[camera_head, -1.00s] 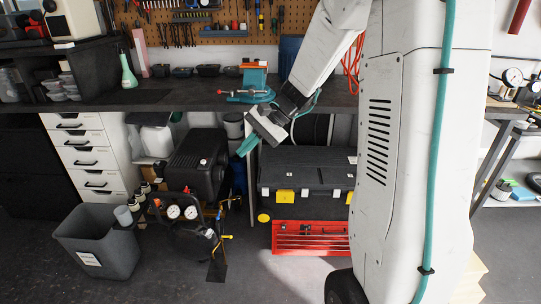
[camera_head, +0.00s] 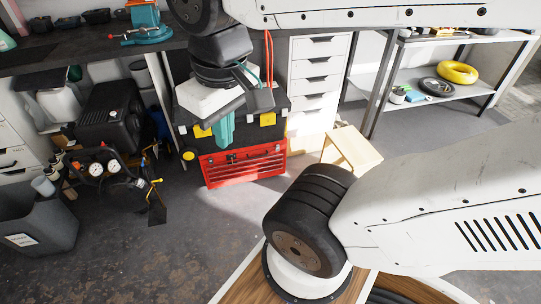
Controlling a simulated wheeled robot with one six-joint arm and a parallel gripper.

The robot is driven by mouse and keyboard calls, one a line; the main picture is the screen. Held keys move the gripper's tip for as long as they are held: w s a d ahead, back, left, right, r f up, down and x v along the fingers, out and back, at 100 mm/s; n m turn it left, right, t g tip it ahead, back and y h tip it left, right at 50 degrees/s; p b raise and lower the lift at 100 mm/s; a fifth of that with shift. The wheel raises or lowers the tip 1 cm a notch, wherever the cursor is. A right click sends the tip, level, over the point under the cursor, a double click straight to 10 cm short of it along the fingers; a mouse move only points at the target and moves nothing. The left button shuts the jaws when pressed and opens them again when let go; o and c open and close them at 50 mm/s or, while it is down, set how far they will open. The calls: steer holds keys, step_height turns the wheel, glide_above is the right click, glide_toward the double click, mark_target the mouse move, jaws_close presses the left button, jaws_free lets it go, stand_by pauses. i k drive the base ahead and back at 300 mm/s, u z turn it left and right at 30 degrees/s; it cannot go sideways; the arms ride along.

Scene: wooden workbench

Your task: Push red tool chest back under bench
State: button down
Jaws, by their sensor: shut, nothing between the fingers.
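The red tool chest (camera_head: 245,168) sits on the floor below the bench, in the middle of the view. Its front drawers face me, and its top is partly hidden. My gripper (camera_head: 224,132) has teal fingers that point down and are shut with nothing between them. In the picture the fingertips lie just above the chest's upper edge, in front of the black toolbox. I cannot tell whether they touch the chest. The workbench (camera_head: 75,56) has a dark top and runs along the back left.
A black toolbox with yellow latches (camera_head: 268,119) stands behind the red chest. A compressor with gauges (camera_head: 105,165) and a grey bin (camera_head: 35,218) stand to the left. White drawers (camera_head: 318,75) and a wooden stool (camera_head: 350,150) are at the right. The floor before the chest is clear.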

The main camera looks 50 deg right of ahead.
mark_target(270, 147)
steer(key=u, duration=0.55)
steer(key=i, duration=0.9)
steer(key=z, duration=0.8)
steer(key=i, duration=0.5)
steer(key=z, duration=0.55)
